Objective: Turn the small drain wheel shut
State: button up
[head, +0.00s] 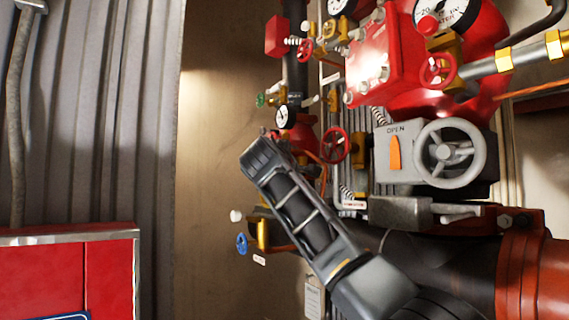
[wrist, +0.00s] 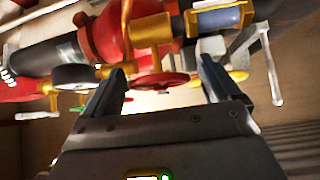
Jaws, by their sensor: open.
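Several small handwheels show, and no readable label says which is the drain wheel. In the head view, a red spoked wheel (head: 334,146) is just right of my arm's far end, and a blue wheel (head: 241,243) sits on a brass valve (head: 262,233) at lower left. In the wrist view, my gripper (wrist: 162,68) is open, its two fingers apart. A red wheel (wrist: 160,80), seen nearly edge-on, shows between and beyond the fingertips; the gap to it is unclear. My gripper's fingers are hidden behind my arm in the head view.
A large grey handwheel (head: 450,153) on a box marked OPEN (head: 393,168) is right of my arm. Red wheels (head: 438,69), gauges (head: 286,116) and pipes crowd the riser. A red cabinet (head: 68,270) stands lower left; the bare wall between is clear.

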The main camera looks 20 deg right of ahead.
jog(key=c, duration=1)
jog(key=shift+f+m+b, duration=0.25)
jog(key=shift+m+b, duration=0.05)
jog(key=shift+b, duration=0.35)
jog(key=shift+f+m+t+h+b, duration=0.15)
jog(key=shift+m+t+h+b, duration=0.4)
jog(key=shift+b, duration=0.7)
jog(key=shift+m+t+h+b, duration=0.4)
jog(key=shift+m+b, duration=0.35)
jog(key=shift+b, duration=0.3)
jog(key=shift+r+m+t+h+b, duration=0.25)
jog(key=shift+r+m+b, duration=0.1)
jog(key=shift+m+b, duration=0.15)
jog(key=o, duration=1)
jog(key=shift+s, duration=0.1)
